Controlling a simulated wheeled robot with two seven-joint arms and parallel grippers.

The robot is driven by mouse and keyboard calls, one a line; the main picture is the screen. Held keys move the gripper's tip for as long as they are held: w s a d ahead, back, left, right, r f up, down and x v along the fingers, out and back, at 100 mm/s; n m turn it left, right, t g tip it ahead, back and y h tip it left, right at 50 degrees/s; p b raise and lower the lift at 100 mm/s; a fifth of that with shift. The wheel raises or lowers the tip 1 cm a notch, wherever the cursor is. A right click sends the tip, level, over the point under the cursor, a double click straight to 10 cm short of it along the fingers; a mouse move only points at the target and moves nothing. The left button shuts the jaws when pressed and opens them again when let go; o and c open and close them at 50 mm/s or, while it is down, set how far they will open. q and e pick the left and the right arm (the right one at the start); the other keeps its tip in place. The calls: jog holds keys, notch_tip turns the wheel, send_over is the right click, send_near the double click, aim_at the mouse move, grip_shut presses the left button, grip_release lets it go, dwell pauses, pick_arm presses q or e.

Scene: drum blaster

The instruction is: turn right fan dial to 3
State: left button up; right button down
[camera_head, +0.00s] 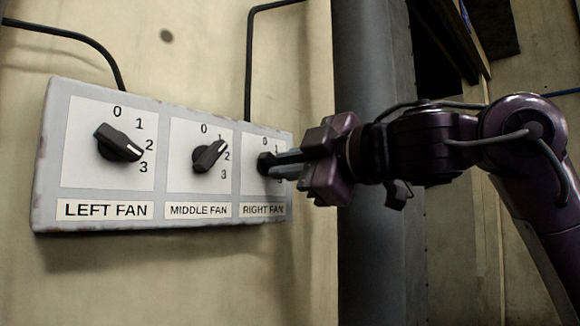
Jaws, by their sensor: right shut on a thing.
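The right fan dial (264,163) is a black knob on the right section of a grey control panel (160,222), above the label RIGHT FAN. My right gripper (275,163) comes in from the right and is shut on this dial. The gripper hides much of the dial and part of its scale; 0 and 1 show above it. I cannot tell where the dial points. My left gripper is not in view.
The left fan dial (119,144) points between 2 and 3, and the middle fan dial (209,155) points near 1. Black cables (249,60) run up the pale wall (200,50). A dark grey vertical post (370,60) stands behind my right arm.

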dwell(0.3)
jog(key=c, duration=1.4)
grip_release()
jog(key=shift+w+a, duration=0.1)
jog(key=shift+c, duration=0.2)
jog(key=b+v, duration=0.4)
jog(key=v, duration=0.4)
jog(key=shift+w+a, duration=0.1)
